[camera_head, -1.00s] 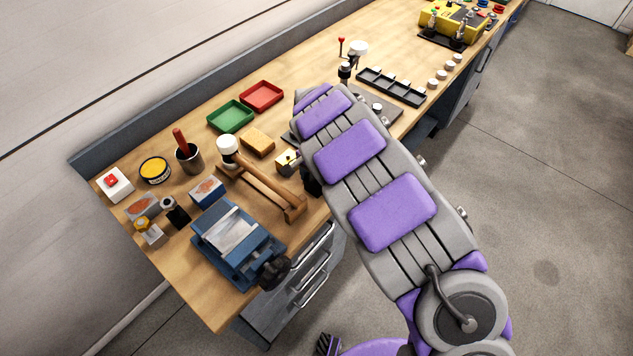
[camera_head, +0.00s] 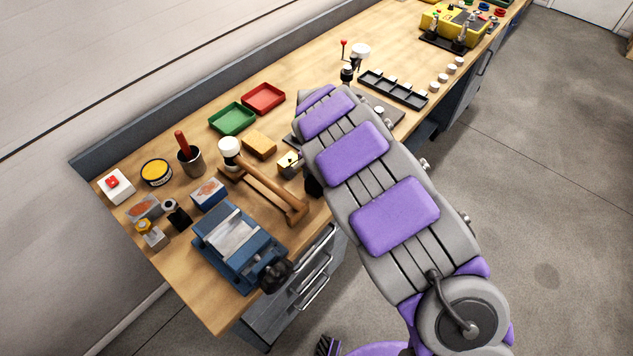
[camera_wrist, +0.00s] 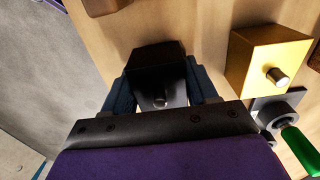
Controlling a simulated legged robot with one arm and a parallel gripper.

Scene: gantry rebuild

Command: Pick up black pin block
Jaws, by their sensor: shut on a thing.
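In the wrist view, the black pin block (camera_wrist: 158,72) sits between the two dark blue-grey fingers of my gripper (camera_wrist: 160,85). A short metal pin shows on its near face. My gripper is shut on the block. Wood bench top shows around it, and I cannot tell whether the block touches the bench. In the head view, my arm hides the block and most of the gripper. A brass-coloured block with a metal pin (camera_wrist: 270,65) stands close to the right of my gripper in the wrist view.
In the wrist view, a dark ringed fitting (camera_wrist: 278,112) and a green-handled thing (camera_wrist: 300,148) lie at the right. In the head view, a mallet (camera_head: 265,185), a blue vise (camera_head: 240,245), a green tray (camera_head: 232,119) and a red tray (camera_head: 264,98) stand left of my arm.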

